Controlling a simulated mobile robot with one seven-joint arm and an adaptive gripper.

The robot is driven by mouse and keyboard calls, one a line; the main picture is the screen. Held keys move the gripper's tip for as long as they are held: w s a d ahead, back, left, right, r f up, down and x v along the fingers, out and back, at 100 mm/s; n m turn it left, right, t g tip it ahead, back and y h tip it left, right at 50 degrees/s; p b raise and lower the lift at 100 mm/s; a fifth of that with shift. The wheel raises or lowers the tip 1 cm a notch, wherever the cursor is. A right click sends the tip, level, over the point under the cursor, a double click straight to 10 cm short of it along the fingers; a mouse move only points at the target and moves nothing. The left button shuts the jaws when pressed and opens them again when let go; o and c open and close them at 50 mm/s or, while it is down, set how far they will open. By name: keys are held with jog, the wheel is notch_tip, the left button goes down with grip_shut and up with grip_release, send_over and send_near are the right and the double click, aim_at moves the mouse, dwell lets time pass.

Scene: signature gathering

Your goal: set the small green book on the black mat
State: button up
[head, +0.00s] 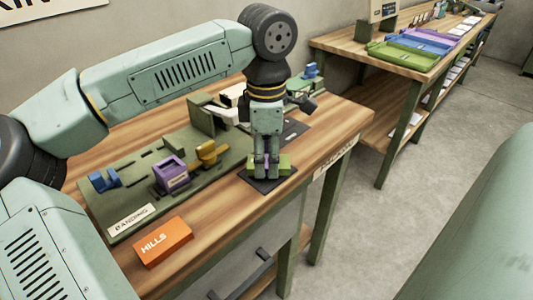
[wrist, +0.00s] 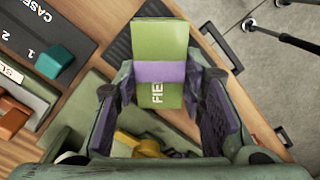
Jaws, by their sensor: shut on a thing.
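The small green book (wrist: 160,42) has a purple band across it and partly hidden white lettering. My gripper (wrist: 160,78) is shut on it, one finger on each side. In the head view the book (head: 284,161) shows as a green edge beside my gripper (head: 268,168). The black mat (head: 262,186) lies near the table's front edge, directly below the gripper and book. A ridged dark part of the mat (wrist: 124,46) shows beside the book in the wrist view. Whether the book touches the mat cannot be told.
A green banding board (head: 125,212) with blue, purple and yellow fixtures lies left of the mat. An orange HILLS box (head: 162,242) is in front of it. A dark numbered board (wrist: 55,30) with a teal block (wrist: 54,62) lies left in the wrist view.

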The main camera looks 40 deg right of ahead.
aim_at(266, 161)
jog(key=shift+f, duration=0.25)
jog(key=shift+f, duration=0.1)
jog(key=shift+f+b, duration=0.15)
jog(key=shift+b, duration=0.15)
jog(key=o, duration=1.1)
jog(key=shift+o, duration=0.2)
notch_tip(266, 161, up, 13)
jog(key=shift+f, duration=0.2)
